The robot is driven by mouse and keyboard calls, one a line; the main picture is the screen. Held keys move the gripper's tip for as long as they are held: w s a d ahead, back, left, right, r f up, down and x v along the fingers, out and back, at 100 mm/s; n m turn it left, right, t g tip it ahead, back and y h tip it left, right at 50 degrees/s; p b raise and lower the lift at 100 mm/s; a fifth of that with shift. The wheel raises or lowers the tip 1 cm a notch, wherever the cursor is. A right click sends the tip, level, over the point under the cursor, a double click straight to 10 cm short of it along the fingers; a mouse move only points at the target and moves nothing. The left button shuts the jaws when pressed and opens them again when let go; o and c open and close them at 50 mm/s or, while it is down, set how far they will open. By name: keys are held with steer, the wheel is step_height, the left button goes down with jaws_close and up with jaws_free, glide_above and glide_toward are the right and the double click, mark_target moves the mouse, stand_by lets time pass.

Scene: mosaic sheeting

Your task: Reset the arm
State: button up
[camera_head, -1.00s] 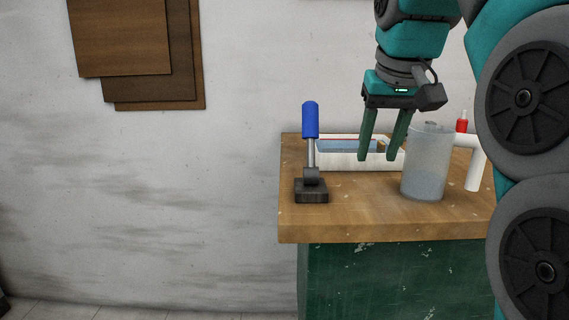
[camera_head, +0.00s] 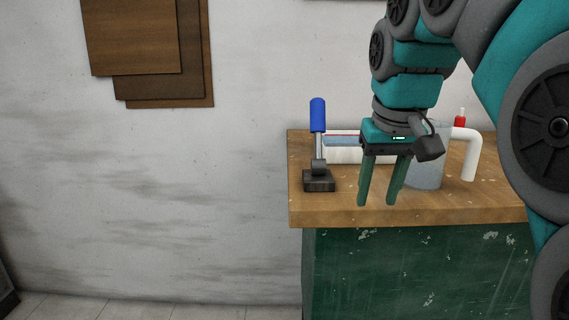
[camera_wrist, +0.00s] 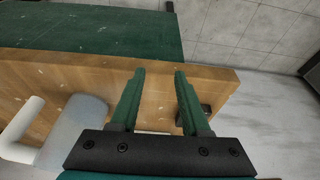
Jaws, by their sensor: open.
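My gripper (camera_head: 377,203) is open and empty, its two green fingers pointing down in front of the bench in the head view. In the wrist view my gripper (camera_wrist: 158,74) shows with its fingers apart and nothing between them, over the wooden bench top (camera_wrist: 70,75). In the head view the fingertips overlap the front part of the bench top (camera_head: 300,207). Their exact height above it is hard to tell.
A blue-handled lever on a dark base (camera_head: 318,180) stands left of my gripper. A white tray (camera_head: 345,156) is partly hidden behind my gripper.

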steer(key=s+f+g, duration=0.2)
steer(key=s+f, duration=1)
steer(key=f, duration=0.3)
steer(key=s+f+g, duration=0.3)
steer(key=s+f, duration=0.9)
steer(key=f, duration=0.3)
steer(key=shift+o, duration=0.3)
steer(key=shift+s+d+f, duration=0.1)
